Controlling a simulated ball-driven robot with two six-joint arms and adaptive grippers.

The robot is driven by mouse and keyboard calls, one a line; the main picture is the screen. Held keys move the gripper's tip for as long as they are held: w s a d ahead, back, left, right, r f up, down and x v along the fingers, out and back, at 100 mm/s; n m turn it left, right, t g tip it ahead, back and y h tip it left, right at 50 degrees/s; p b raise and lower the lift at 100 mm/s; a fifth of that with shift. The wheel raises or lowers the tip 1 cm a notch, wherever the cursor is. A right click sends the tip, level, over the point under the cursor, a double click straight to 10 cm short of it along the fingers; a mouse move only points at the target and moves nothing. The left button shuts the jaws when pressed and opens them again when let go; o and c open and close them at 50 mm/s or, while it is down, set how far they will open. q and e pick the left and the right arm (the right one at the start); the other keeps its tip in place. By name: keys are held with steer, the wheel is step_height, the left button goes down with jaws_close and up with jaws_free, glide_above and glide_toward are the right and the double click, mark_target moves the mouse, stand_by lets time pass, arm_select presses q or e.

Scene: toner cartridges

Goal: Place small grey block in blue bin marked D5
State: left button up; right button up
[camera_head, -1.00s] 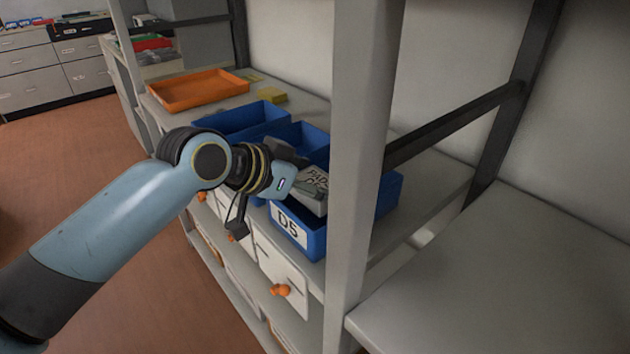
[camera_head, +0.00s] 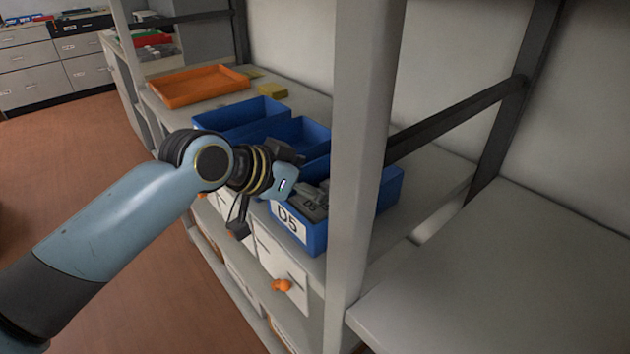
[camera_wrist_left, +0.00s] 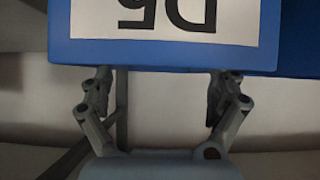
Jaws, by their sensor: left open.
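The blue bin marked D5 (camera_head: 322,240) stands on the shelf, with its white label facing forward. A small grey block (camera_head: 314,206) with dark lettering shows inside it, low between the walls and partly hidden by my left wrist. My left gripper (camera_head: 303,192) is over the bin's opening, its fingers hard to make out there. In the left wrist view the gripper (camera_wrist_left: 160,88) is open with nothing between its fingers. Their tips meet the edge of the bin (camera_wrist_left: 160,54), whose label appears upside down. My right gripper is not in view.
More blue bins (camera_head: 240,113) stand behind the D5 bin. An orange tray (camera_head: 198,87) and a yellow block (camera_head: 272,90) are farther back. A grey post (camera_head: 362,150) rises close to the right of the bin. The right-hand shelf (camera_head: 510,275) is bare.

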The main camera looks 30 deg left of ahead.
arm_select(q)
steer(key=shift+r, duration=0.15)
steer(key=r+p+v, duration=0.1)
steer(key=p+v, duration=0.1)
steer(key=v, duration=1)
steer(key=s+a+f+n+g+y, duration=0.15)
steer(key=a+f, duration=0.25)
steer(key=f, duration=0.5)
steer(key=s+a+f+n+y, duration=0.15)
steer(key=a+f, duration=0.25)
steer(key=f, duration=0.4)
steer(key=s+a+f+n+g+y, duration=0.1)
steer(key=s+a+f+y, duration=0.1)
steer(key=a+f, duration=0.5)
steer(key=s+d+f+g, duration=0.3)
steer(key=s+f, duration=0.8)
steer(key=f, duration=0.5)
steer(key=s+d+f+g, duration=0.2)
steer(key=s+d+f, duration=0.3)
steer(key=s, duration=0.5)
steer(key=s+d+f+g, duration=0.2)
steer(key=s+d+f, duration=0.25)
steer(key=s, duration=0.45)
step_height(320, 180, down, 12)
steer(key=b, duration=1)
steer(key=shift+s+r+m+b, duration=0.25)
steer(key=shift+s+m+b, duration=0.1)
steer(key=shift+s, duration=0.1)
